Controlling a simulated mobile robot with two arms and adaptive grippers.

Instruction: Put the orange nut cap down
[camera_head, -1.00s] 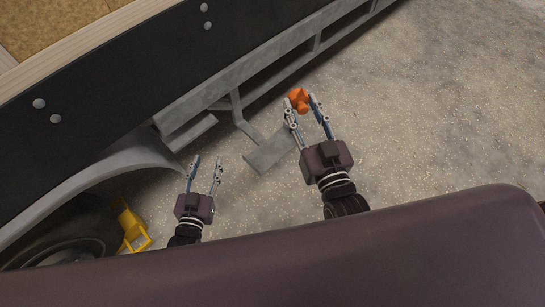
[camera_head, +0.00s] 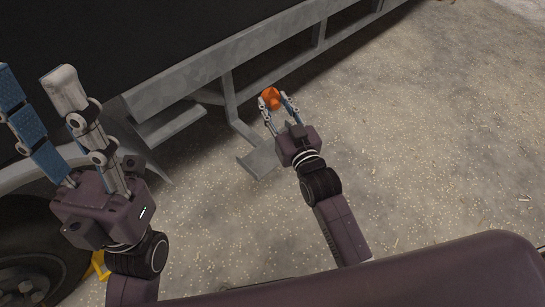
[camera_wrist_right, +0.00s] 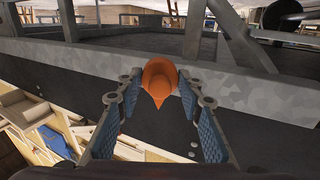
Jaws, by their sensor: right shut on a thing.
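The orange nut cap (camera_head: 271,97) is between the fingertips of my right gripper (camera_head: 277,108), low beside the trailer's metal frame. In the right wrist view the orange nut cap (camera_wrist_right: 159,80) sits at the tips of the blue-padded fingers of my right gripper (camera_wrist_right: 159,88), which are shut on it. My left gripper (camera_head: 45,95) is large and near the camera at the left. Its fingers are apart with nothing between them. I cannot tell the exact height of the cap above the ground.
The trailer's grey metal frame (camera_head: 190,82) runs along the left, with a step plate (camera_head: 257,160) hanging below it. A wheel (camera_head: 30,270) and a yellow chock (camera_head: 100,265) are at the lower left. The speckled ground (camera_head: 430,130) is clear at the right.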

